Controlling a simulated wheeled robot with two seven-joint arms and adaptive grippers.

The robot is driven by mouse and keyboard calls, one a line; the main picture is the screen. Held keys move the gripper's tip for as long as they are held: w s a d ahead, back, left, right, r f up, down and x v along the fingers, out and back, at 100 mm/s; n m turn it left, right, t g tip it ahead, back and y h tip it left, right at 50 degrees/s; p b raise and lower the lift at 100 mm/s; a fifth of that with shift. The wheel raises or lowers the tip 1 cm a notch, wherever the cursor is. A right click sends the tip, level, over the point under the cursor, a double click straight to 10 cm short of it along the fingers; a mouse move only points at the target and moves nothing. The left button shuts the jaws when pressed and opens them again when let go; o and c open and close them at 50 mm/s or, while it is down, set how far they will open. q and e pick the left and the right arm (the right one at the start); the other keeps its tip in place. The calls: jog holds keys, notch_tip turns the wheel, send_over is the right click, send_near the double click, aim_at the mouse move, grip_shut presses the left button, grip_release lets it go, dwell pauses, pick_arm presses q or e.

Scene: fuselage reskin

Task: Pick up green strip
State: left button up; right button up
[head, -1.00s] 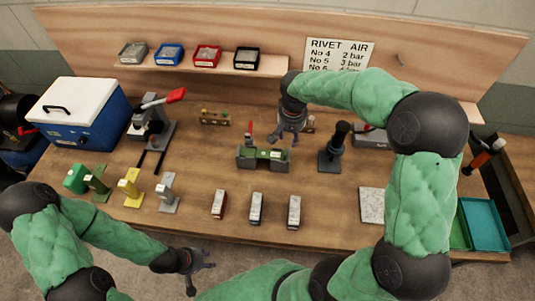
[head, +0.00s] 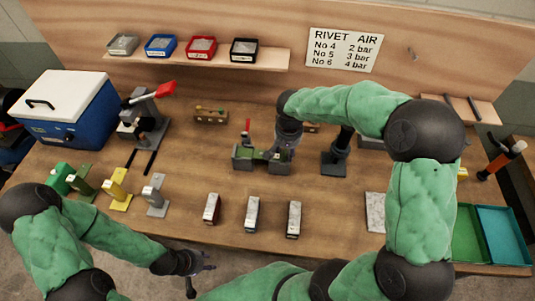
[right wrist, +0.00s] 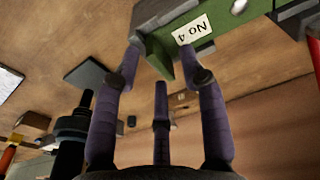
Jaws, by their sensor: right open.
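The green strip (head: 249,157) appears in the head view as a green piece between grey end blocks on the bench's middle. In the right wrist view a green piece (right wrist: 228,14) with a white "No 4" label lies at the top, just past my fingertips. My right gripper (head: 281,157) points down over the right part of this green piece and hides some of it. My left gripper (head: 202,272) is empty at the bench's front edge, fingers apart.
A dark stand (head: 334,162) is close right of my right gripper. Several small blocks, one of them here (head: 253,213), lie in front. Green, yellow and grey tools stand left, with a blue cooler (head: 70,110) behind. A green-and-teal tray (head: 503,240) is at right.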

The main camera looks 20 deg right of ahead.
jog(key=shift+s+a, duration=0.1)
jog(key=shift+c, duration=0.8)
grip_shut()
jog(key=shift+r, duration=0.2)
